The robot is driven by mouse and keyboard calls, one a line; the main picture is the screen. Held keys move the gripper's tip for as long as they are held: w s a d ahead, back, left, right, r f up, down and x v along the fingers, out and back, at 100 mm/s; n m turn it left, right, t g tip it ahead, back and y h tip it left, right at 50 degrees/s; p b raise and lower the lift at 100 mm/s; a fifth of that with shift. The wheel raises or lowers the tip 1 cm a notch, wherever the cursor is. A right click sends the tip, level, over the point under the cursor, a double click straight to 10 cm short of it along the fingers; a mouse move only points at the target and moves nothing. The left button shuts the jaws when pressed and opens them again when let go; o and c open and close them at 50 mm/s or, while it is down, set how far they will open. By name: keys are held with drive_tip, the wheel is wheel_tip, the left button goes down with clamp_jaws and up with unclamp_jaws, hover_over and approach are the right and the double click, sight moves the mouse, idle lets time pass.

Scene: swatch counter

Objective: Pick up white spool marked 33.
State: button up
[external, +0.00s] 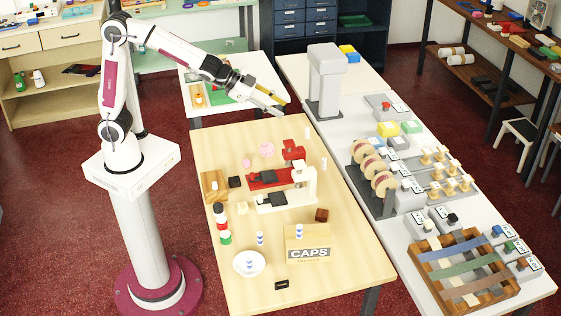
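Small white spool-like pieces with blue bands stand on the wooden table: one left of the CAPS box (260,238), one on top of that box (299,231), and one in a white bowl (249,265). Two plain white upright pieces stand farther back, one near the far edge (308,132) and one at the right (323,162). Any number on them is too small to read, so I cannot tell which is marked 33. My gripper (283,107) is open and empty, raised over the table's far end, well away from all of them.
A CAPS box (307,240) stands at the table's front. Red (265,179) and cream (282,199) machines stand mid-table. A wooden holder (213,186) and a red, white and green stack (222,224) stand at the left. The table's front right is clear.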

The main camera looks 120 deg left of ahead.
drive_tip(key=w+a+f+m+t+h, duration=0.1)
drive_tip(key=w+a+f+t+h, duration=0.35)
drive_tip(key=a+f, duration=1.1)
drive_tip(key=g, duration=0.2)
approach(324, 164)
drive_tip(key=shift+w+a+r+m+h, duration=0.1)
drive_tip(key=shift+a+r+m+h, duration=0.3)
drive_tip(key=shift+a+r, duration=0.35)
drive_tip(key=shift+a+f, duration=0.1)
drive_tip(key=shift+x, duration=1.3)
drive_tip(key=shift+w, duration=0.1)
drive_tip(key=shift+x, duration=2.5)
